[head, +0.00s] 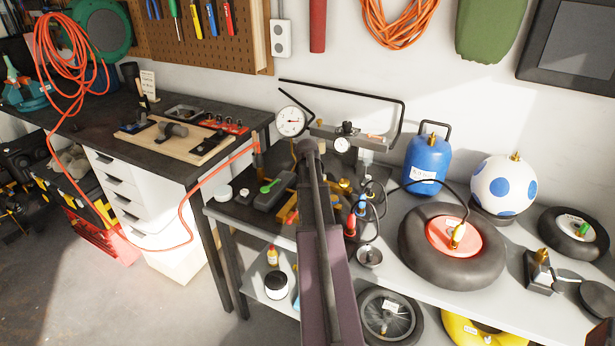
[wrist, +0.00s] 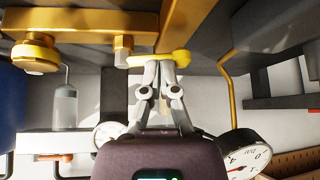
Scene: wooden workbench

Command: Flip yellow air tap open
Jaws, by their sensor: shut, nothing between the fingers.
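In the wrist view a yellow tap handle (wrist: 178,58) with a rounded end lies across the picture, under a brass-coloured pipe. My gripper (wrist: 162,66) is shut and empty, with its fingertips right at this handle. They look close to or touching it; I cannot tell which. Another yellow round knob (wrist: 36,58) sits on the pipework at the left. In the head view my arm covers the gripper and most of the tap; only some yellow fittings (head: 345,185) show beside it.
A dial gauge (head: 291,121) stands behind my arm; a gauge also shows close at the lower right of the wrist view (wrist: 245,155). A blue tank (head: 427,160), a spotted ball (head: 503,186) and a tyre (head: 412,258) stand to the right. Dark hoses loop beside the arm.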

